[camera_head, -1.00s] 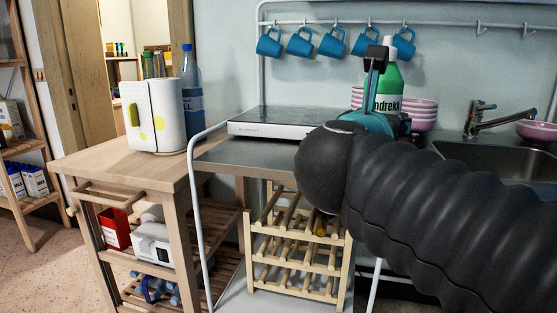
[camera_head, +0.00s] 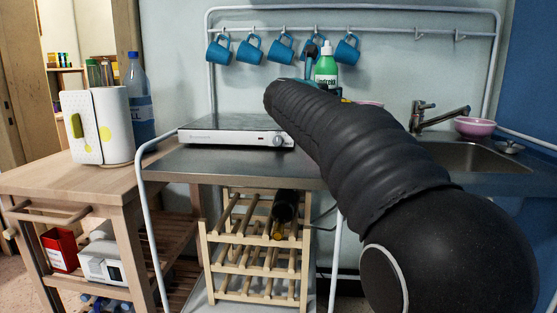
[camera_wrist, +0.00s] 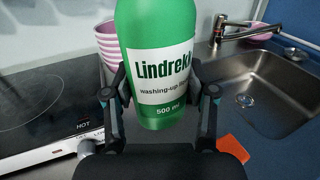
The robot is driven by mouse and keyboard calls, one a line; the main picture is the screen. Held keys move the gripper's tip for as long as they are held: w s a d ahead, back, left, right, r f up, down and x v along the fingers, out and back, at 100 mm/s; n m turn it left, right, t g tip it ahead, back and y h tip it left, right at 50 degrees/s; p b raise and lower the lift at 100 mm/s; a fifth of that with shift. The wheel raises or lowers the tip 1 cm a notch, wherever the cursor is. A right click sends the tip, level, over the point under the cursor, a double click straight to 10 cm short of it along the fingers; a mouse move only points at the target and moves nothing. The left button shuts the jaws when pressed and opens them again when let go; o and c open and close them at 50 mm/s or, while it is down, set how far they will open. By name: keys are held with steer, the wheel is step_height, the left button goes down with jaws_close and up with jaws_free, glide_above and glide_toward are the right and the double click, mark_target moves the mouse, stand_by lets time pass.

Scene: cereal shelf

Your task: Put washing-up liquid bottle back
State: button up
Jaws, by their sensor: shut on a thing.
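The washing-up liquid bottle (camera_wrist: 162,103) is green with a white label and stands upright between my fingers in the wrist view. My gripper (camera_wrist: 163,100) is shut on it, with a finger on each side. In the head view the bottle (camera_head: 326,68) shows its green body and white cap above my arm, in front of the back wall. My arm hides most of my gripper there. I cannot tell from these views whether the bottle's base touches the counter.
The steel sink (camera_wrist: 262,92) with its tap (camera_head: 436,116) lies to the right. A hotplate (camera_head: 234,132) is on the left. An orange thing (camera_wrist: 234,148) lies near my right finger. Blue mugs (camera_head: 282,49) hang from the rail above.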

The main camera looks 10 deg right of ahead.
steer(key=shift+w+a+f, duration=0.15)
steer(key=shift+a+f, duration=0.05)
steer(key=shift+f, duration=0.1)
steer(key=shift+a+f+b, duration=0.55)
steer(key=shift+a+f, duration=2.05)
steer(key=shift+a, duration=0.15)
steer(key=shift+a+f+b, duration=0.55)
steer(key=shift+a+f, duration=2.05)
steer(key=shift+a, duration=0.15)
steer(key=shift+f, duration=0.2)
steer(key=o, duration=1.3)
steer(key=shift+r, duration=0.25)
steer(key=v, duration=1.2)
steer(key=shift+b, duration=0.3)
